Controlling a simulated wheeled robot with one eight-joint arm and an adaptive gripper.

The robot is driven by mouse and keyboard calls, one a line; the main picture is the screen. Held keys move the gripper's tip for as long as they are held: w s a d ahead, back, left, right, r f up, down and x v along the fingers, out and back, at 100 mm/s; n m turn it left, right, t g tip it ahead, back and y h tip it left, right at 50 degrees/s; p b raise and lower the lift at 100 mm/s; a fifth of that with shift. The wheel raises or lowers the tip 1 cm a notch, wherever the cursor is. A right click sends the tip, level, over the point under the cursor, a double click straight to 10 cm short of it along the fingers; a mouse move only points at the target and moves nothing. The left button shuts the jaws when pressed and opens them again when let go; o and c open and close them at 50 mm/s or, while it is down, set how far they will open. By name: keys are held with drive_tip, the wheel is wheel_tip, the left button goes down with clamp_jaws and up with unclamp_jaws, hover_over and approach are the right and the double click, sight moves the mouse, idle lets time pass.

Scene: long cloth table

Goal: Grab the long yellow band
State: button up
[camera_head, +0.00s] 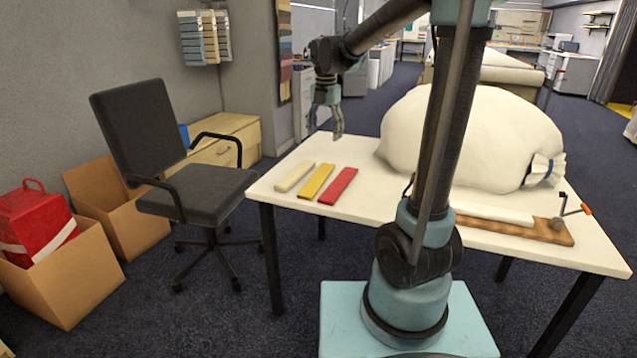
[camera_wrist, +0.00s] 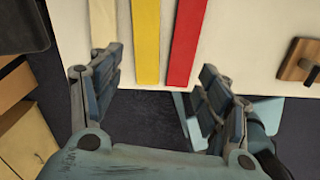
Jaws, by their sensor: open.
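The long yellow band (camera_head: 316,182) lies flat on the white table, between a cream band (camera_head: 295,177) and a red band (camera_head: 338,186). In the wrist view the yellow band (camera_wrist: 146,40) runs up from the table's edge, between the two fingers. My gripper (camera_head: 325,122) hangs above the table's back left part, apart from the bands. It also shows in the wrist view (camera_wrist: 155,95), open and empty, its fingers spread wide. The red band (camera_wrist: 187,40) also lies between the fingers there, and the left finger overlaps the cream band's end (camera_wrist: 104,45).
The white table (camera_head: 365,208) has free room around the bands. A big white sack (camera_head: 490,135) fills its right part, with a wooden board (camera_head: 510,226) with a clamp in front. A black office chair (camera_head: 150,150) stands close on the left, near cardboard boxes (camera_head: 70,275).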

drive_tip(key=w+a+n, duration=0.2)
hover_over(318, 178)
wheel_tip(318, 178, down, 12)
drive_tip(key=shift+s+a+f, duration=0.15)
drive_tip(key=shift+f, duration=2.75)
drive_tip(key=shift+c, duration=0.2)
drive_tip(key=c, duration=1.1)
